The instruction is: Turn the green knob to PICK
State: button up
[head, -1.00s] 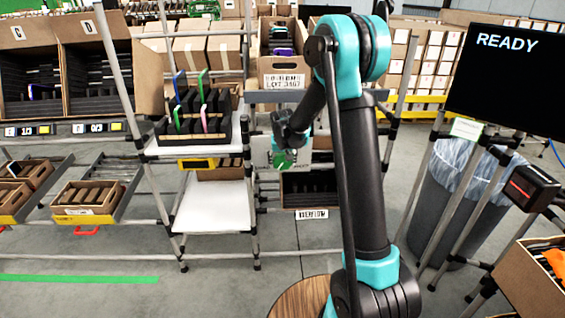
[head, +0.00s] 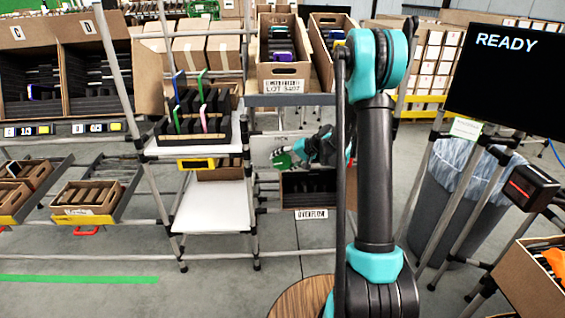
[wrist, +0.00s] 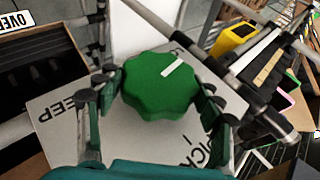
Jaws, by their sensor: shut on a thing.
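The green knob (wrist: 158,88) is lobed, with a white pointer line on its face. In the wrist view the line points to the upper right, away from both labels I can read. The knob sits on a grey-white plate (wrist: 60,150) with KEEP printed at the left and PICK at the lower right. My gripper (wrist: 157,97) is shut on the knob, one finger at each side. In the head view the knob (head: 282,160) is small and my gripper (head: 300,153) reaches it from the right. The pointer cannot be read there.
A dark bin labelled OVERFLOW (head: 308,190) is just below the knob. A rack with black slots and coloured items (head: 190,125) stands to the left, and cartons (head: 283,72) sit on the shelf above. A screen (head: 505,75) at the right reads READY.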

jog(key=m+y, duration=0.1)
jog(key=y, duration=0.3)
jog(key=shift+d+f+t, duration=0.1)
jog(key=shift+f+t, duration=0.05)
jog(key=shift+t, duration=0.25)
jog(key=m+t+y, duration=0.1)
jog(key=y, duration=0.2)
jog(key=shift+y, duration=0.4)
jog(key=shift+m, duration=0.3)
jog(key=o, duration=1.2)
jog(key=shift+c, duration=0.2)
jog(key=shift+v, duration=3.7)
jog(key=shift+f, duration=0.1)
